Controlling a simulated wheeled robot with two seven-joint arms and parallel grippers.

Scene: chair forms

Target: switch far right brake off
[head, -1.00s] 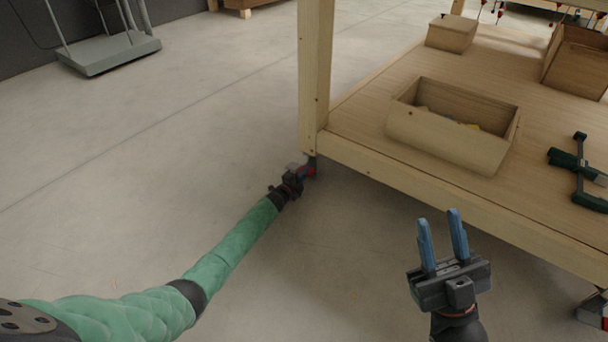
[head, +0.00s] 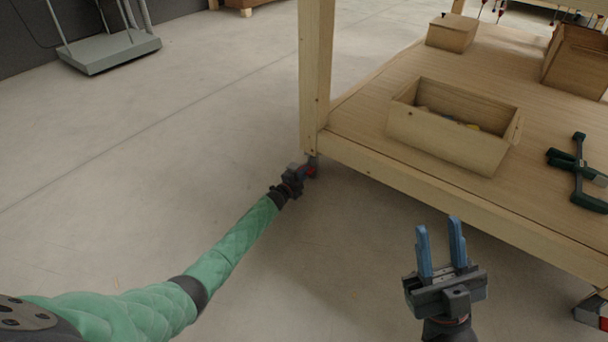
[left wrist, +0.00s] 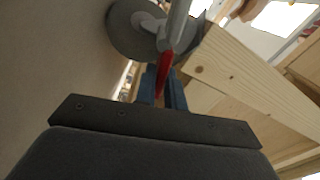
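A caster wheel (left wrist: 130,30) with a red brake lever (left wrist: 164,72) sits under the bench's corner leg. The red lever also shows in the head view (head: 311,171). My left gripper (head: 301,176) is low at this caster; in the left wrist view its blue fingers (left wrist: 163,84) are close together, with the red lever at their tips. Whether they grip the lever or only touch it is unclear. My right gripper (head: 440,245) is empty, with its blue fingers apart, in front of the bench. Another caster with a red part (head: 602,322) is cut off at the right edge.
The wooden bench's lower shelf (head: 360,108) holds an open wooden box (head: 440,135), a green clamp tool (head: 579,170) and further boxes. The bench leg (head: 316,70) rises directly above the caster.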

